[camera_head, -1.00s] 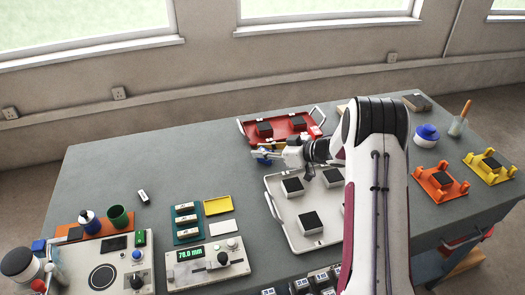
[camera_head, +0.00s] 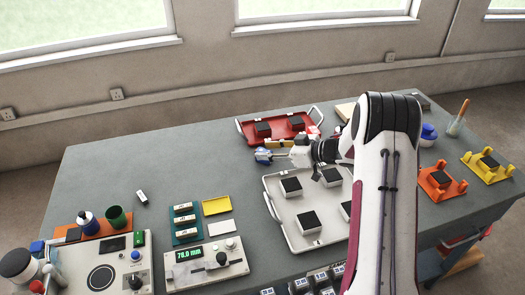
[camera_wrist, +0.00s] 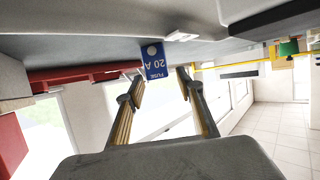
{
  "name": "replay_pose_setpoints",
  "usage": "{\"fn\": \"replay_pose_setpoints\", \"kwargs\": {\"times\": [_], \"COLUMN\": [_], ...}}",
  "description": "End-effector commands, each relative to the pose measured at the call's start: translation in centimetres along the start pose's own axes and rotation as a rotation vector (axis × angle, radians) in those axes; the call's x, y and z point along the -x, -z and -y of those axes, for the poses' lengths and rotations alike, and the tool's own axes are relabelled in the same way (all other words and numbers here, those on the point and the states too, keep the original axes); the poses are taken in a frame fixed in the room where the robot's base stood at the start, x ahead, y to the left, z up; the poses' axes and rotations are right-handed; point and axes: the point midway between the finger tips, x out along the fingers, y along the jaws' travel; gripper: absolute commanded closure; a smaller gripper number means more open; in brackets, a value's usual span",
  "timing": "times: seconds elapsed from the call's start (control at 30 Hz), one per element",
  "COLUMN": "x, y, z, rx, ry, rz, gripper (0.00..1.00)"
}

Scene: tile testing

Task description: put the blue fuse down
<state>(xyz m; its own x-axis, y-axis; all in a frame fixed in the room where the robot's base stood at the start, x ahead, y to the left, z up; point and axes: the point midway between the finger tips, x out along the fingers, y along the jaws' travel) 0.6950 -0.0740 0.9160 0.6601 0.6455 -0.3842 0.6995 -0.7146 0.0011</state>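The blue fuse (camera_wrist: 154,62), marked "FUSE 20 A", shows in the upside-down wrist view just beyond my fingertips, with its far end against the grey table surface. My gripper (camera_wrist: 160,78) is open, a finger on either side of the fuse's near end, with a visible gap at least on the right. In the head view the fuse (camera_head: 263,155) is a small blue shape left of my gripper (camera_head: 279,154), which points left, low over the table. Whether the fuse's base rests fully on the table is too small to tell.
A white tray (camera_head: 281,214) with several blocks lies in front. The table (camera_head: 190,160) left of the fuse is mostly clear.

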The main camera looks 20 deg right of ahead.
Motion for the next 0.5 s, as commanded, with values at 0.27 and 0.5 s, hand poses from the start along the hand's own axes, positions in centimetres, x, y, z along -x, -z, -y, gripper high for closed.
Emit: {"fn": "replay_pose_setpoints", "kwargs": {"times": [0.27,0.5], "x": [3.3,4.3], "y": [0.1,0.0], "z": [-0.1,0.0], "rx": [0.001,0.000], "ry": [-0.002,0.001], "rz": [-0.001,-0.001], "gripper": [0.63,0.63]}}
